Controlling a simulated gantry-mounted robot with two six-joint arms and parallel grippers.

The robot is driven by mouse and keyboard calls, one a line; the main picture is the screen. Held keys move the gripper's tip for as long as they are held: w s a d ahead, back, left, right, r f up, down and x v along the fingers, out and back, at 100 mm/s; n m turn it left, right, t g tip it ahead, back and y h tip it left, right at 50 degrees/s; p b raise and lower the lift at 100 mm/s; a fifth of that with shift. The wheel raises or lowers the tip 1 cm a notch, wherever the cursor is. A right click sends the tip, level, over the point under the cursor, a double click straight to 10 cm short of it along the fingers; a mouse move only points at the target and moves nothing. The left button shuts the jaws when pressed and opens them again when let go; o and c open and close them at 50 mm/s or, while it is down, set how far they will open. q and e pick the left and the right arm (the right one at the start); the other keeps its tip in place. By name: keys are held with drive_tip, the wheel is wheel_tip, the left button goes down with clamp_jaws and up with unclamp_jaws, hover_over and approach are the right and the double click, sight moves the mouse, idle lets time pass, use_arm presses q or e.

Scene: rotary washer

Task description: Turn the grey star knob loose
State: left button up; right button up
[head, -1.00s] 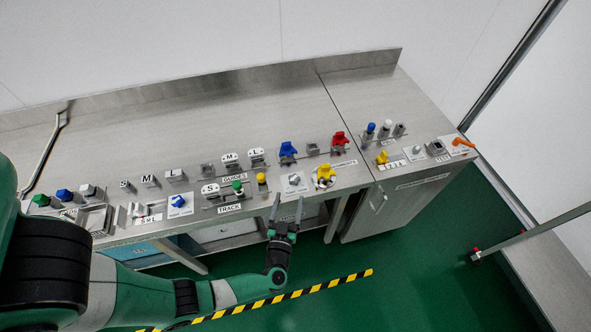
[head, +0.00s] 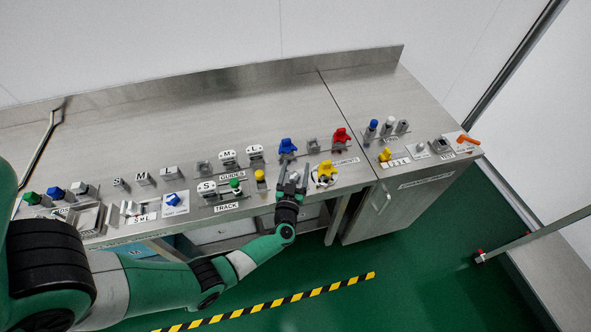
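A small grey knob (head: 293,178) sits on a white plate near the front edge of the steel bench, left of a yellow fixture (head: 325,172). I take it for the star knob, but its shape is too small and too covered to make out. My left gripper (head: 292,172) is over it from the front, fingers apart, one on each side of the knob. I cannot tell whether the fingers touch it. The gripper body hides the plate's front part. My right gripper is not in view.
Close by stand a yellow peg (head: 260,178) and a blue clamp (head: 287,147); a red clamp (head: 342,138) is farther right. Another grey knob (head: 419,146) sits on the right-hand bench. The rear of the steel bench (head: 200,115) is clear.

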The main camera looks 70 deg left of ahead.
use_arm(q)
clamp_jaws()
drive_tip(key=shift+n+g+y, duration=0.3)
drive_tip(key=shift+n+g, duration=0.1)
drive_tip(key=shift+g, duration=0.1)
drive_tip(key=shift+s+n+g+y, duration=0.1)
drive_tip(key=shift+n+g+y, duration=0.35)
drive_tip(key=shift+g, duration=0.25)
drive_tip(key=shift+s+a+f+n+g+y+b, duration=0.1)
drive_tip(key=shift+n+g+y+b, duration=0.15)
drive_tip(key=shift+n+g, duration=0.2)
drive_tip(key=shift+f+n+g+y+b, duration=0.1)
drive_tip(key=shift+n+g+b, duration=0.2)
drive_tip(key=shift+g, duration=0.25)
drive_tip(key=n+g+b, duration=0.2)
drive_tip(key=g+b, duration=0.1)
drive_tip(key=s+n+g+b, duration=0.1)
drive_tip(key=n+g+b, duration=0.1)
drive_tip(key=g+b, duration=0.1)
drive_tip(key=n+g+b, duration=0.2)
drive_tip(key=g+b, duration=0.1)
drive_tip(key=g, duration=0.1)
drive_tip(key=shift+s+f+b, duration=0.15)
drive_tip(key=shift+s+b, duration=0.2)
drive_tip(key=shift+s, duration=0.05)
drive_tip(key=shift+s+r+n+g+b, duration=0.15)
drive_tip(key=shift+r+n+g+b, duration=0.1)
drive_tip(key=shift+n+g+b, duration=0.65)
